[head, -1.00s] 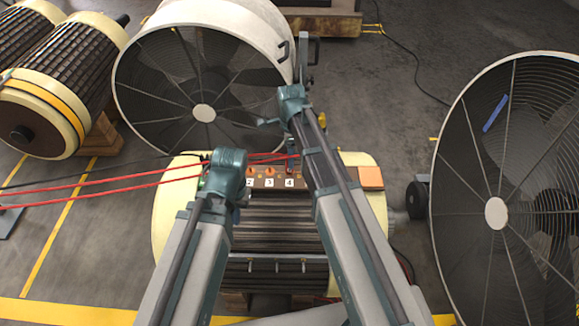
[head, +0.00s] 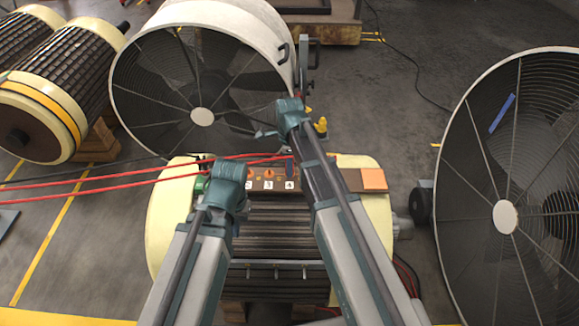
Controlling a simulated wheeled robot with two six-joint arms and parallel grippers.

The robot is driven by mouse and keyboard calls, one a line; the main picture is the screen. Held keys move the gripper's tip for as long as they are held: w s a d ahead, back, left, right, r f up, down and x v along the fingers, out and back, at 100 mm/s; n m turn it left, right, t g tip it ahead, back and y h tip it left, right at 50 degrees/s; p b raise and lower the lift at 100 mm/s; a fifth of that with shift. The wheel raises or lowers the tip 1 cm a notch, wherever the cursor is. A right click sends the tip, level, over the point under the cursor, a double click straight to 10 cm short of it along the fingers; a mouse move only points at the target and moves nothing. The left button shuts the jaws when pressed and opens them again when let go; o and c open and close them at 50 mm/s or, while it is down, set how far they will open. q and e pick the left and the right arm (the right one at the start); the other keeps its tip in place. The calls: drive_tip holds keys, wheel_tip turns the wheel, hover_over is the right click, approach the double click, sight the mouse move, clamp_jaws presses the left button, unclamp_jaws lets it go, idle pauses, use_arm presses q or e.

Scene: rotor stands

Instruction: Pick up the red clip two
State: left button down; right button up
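Two red cables (head: 110,176) run from the left edge to a terminal board (head: 333,183) on top of the cream rotor. One cable ends near label 4 at a small dark upright piece (head: 290,168); I cannot tell whether it is a red clip. No clip marked two can be made out. Labels 2, 3 and 4 show, with orange terminals (head: 268,173) behind them. My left gripper is mostly hidden behind its wrist at the board's left end. My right gripper (head: 266,134) is above and behind the board, small and partly hidden by its wrist.
A large drum fan (head: 200,117) stands just behind the rotor (head: 375,210), and another fan (head: 505,217) stands at the right. Ribbed rotors (head: 70,80) are at the upper left. Something small and yellow (head: 321,126) shows beside my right wrist. Open floor lies at the upper right.

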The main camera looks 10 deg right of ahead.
clamp_jaws()
drive_tip(key=shift+r, duration=0.1)
drive_tip(key=shift+r+p, duration=0.6)
drive_tip(key=shift+p, duration=0.15)
drive_tip(key=r+p, duration=0.1)
drive_tip(key=r, duration=0.1)
drive_tip(key=p, duration=0.1)
drive_tip(key=shift+s+r+p, duration=0.25)
drive_tip(key=shift+r+p, duration=0.1)
drive_tip(key=shift+r, duration=0.05)
drive_tip(key=s+a, duration=0.2)
drive_tip(key=s, duration=0.5)
drive_tip(key=s+a, duration=0.2)
drive_tip(key=s, duration=0.5)
drive_tip(key=shift+s+a+r+p, duration=0.3)
drive_tip(key=shift+s+r+p, duration=0.1)
